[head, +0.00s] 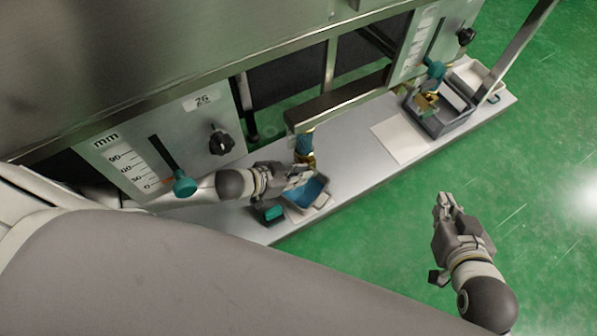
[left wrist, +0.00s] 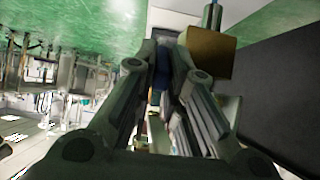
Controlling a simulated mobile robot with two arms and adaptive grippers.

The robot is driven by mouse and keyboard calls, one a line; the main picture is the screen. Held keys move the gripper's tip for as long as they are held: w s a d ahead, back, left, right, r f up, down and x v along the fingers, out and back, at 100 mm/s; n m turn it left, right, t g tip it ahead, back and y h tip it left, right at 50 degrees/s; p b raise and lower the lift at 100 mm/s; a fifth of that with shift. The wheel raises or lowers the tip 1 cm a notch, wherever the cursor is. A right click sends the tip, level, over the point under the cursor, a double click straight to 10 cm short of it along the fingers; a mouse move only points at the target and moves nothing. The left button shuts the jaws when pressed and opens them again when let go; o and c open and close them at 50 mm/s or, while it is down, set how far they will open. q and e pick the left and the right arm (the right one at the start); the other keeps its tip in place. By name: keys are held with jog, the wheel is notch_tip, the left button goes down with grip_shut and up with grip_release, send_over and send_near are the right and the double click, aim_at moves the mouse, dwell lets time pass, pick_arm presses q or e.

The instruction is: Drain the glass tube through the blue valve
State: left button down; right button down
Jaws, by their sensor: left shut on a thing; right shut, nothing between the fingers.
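The blue valve (head: 304,144) has a brass body and stands at the front of the machine, above the white bench. My left gripper (head: 303,172) is at the valve, just below its blue upper part. In the left wrist view the fingers (left wrist: 162,58) are closed around a dark blue piece, which looks like the valve's handle, beside a brass block (left wrist: 210,52). The gripper hides part of the valve. I cannot make out the glass tube clearly. My right gripper (head: 446,203) is shut and empty over the green floor.
A white sheet (head: 401,139) and a grey bin (head: 441,124) lie further right. A scale panel with a black knob (head: 221,142) stands left.

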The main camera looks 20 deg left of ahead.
jog(key=shift+s+d+f+g, duration=0.2)
jog(key=shift+s+f+g, duration=0.1)
jog(key=shift+s+f, duration=0.05)
pick_arm(q)
jog(key=c, duration=1.5)
grip_release()
